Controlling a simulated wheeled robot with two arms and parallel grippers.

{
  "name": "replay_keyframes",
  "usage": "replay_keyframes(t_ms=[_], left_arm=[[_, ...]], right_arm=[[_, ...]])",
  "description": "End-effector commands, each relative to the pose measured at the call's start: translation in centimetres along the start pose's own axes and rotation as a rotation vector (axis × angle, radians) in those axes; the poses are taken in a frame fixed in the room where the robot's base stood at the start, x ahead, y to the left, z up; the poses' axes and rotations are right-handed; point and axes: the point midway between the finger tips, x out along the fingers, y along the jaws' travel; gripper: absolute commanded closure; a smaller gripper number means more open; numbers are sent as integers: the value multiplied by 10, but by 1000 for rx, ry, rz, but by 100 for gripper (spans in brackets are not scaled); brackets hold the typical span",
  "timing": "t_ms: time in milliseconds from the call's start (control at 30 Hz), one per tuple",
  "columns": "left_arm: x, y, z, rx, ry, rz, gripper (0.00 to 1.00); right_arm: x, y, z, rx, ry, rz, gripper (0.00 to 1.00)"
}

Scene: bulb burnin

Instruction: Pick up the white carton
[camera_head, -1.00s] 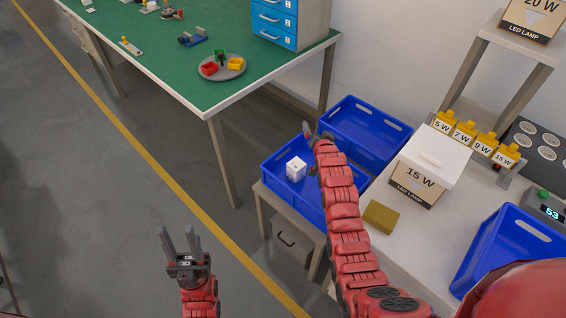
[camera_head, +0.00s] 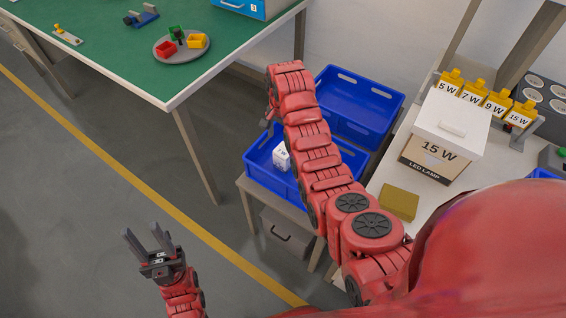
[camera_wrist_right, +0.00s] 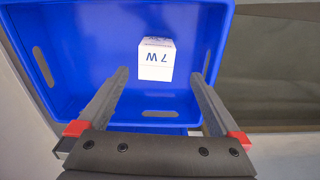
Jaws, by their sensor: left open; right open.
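The white carton (camera_head: 281,156) stands in the near blue crate (camera_head: 259,161) on a low stand in the head view. In the right wrist view the carton (camera_wrist_right: 156,59) shows an upside-down "7 W" mark and sits ahead of my right gripper (camera_wrist_right: 162,80), between the lines of its two fingers, touched by neither. The right gripper is open and empty above the crate (camera_wrist_right: 95,50). In the head view its fingers are mostly hidden behind my red arm. My left gripper (camera_head: 148,240) is open and empty over the floor at lower left.
A second blue crate (camera_head: 372,88) stands behind. The bench at right holds the "15 W" LED lamp box (camera_head: 447,133), a yellow-brown block (camera_head: 398,202) and a row of yellow wattage-marked holders (camera_head: 474,90). A green table (camera_head: 100,50) carries a grey plate (camera_head: 185,57).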

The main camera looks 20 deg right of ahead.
Motion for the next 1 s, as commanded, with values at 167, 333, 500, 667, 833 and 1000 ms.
replay_keyframes(t_ms=[167,333,500,667,833,1000], left_arm=[[6,0,-1,0,1,0,55],[7,0,-1,0,1,0,55],[7,0,-1,0,1,0,55],[10,0,-2,0,1,0,55],[8,0,-1,0,0,0,55],[6,0,-1,0,0,0,55]], right_arm=[[42,2,1,-1,-5,6,0],[65,0,0,-1,0,0,0],[73,1,0,-1,0,0,0],[91,5,-2,-1,-1,2,0],[113,7,-2,-1,-2,2,0],[122,6,-3,-1,0,0,0]])
